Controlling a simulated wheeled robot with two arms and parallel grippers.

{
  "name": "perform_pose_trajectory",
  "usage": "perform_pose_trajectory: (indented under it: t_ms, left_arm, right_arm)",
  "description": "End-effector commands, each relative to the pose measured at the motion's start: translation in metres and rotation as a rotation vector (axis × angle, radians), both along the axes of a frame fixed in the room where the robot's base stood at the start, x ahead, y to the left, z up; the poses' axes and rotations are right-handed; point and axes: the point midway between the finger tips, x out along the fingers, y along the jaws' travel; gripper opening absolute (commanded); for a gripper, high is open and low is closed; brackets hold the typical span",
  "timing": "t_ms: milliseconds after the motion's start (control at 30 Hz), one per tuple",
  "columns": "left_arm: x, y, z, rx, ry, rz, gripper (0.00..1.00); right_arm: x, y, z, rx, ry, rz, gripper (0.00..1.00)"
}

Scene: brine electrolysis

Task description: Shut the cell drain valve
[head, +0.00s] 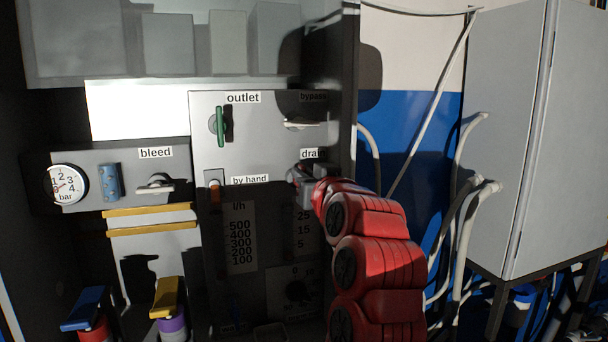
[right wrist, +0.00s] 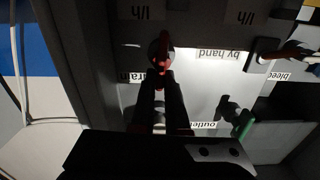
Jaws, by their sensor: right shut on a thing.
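The drain valve is on the grey panel (head: 265,150) under a partly covered "drain" label. My right gripper (head: 301,180) is at the valve and hides most of it in the head view. In the right wrist view, which is turned upside down, the valve's red handle (right wrist: 166,43) stands out from a round base. The two dark fingers of my right gripper (right wrist: 161,76) are closed on this handle. The handle looks roughly upright there, but its exact angle is hard to tell in shadow. My left gripper is in neither view.
The green outlet handle (head: 222,126) is upright at upper left of the drain. The pale bypass handle (head: 302,124) lies level just above my gripper. A grey cabinet (head: 520,140) stands right.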

Motion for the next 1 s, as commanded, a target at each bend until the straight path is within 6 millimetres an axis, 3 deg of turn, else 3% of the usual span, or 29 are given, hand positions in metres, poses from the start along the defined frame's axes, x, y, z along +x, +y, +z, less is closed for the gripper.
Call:
perform_pose_trajectory:
  t_ms: [1000]
  left_arm:
    - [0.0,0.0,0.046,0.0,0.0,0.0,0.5]
  right_arm:
    - [0.005,-0.015,-0.005,0.858,0.277,0.0,0.0]
